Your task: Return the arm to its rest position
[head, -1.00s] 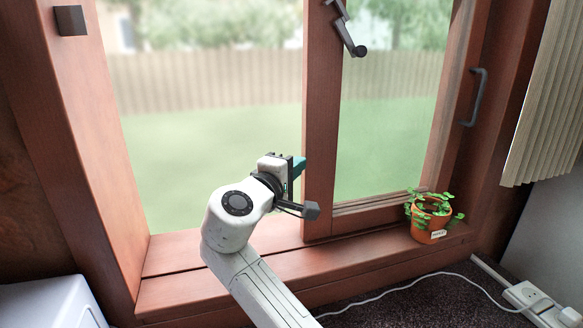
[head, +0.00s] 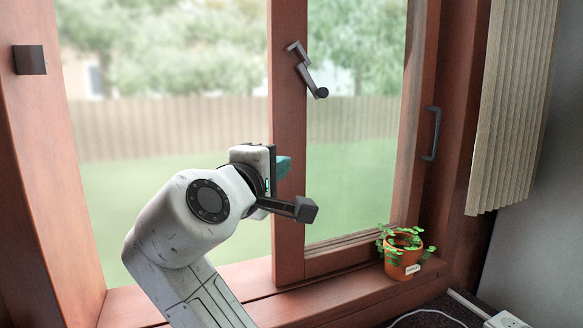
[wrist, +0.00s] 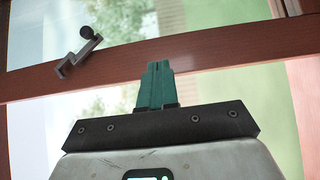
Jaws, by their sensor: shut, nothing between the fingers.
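My gripper (head: 284,167) is in front of the window in the head view, beside the middle upright of the frame, partly hidden behind my wrist. In the wrist view its teal fingers (wrist: 158,84) are together, with nothing between them. My white arm is bent and raised above the sill in the lower middle of the head view. The window's dark handle (head: 307,70) is on the middle upright, above my gripper and apart from it; it also shows in the wrist view (wrist: 79,52).
A potted plant (head: 402,252) stands on the sill (head: 345,302) at the right. A grey pull handle (head: 432,134) is on the right frame. A pleated blind (head: 512,105) hangs at the right. A dark block (head: 29,60) is on the left frame. A white cable runs below the sill.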

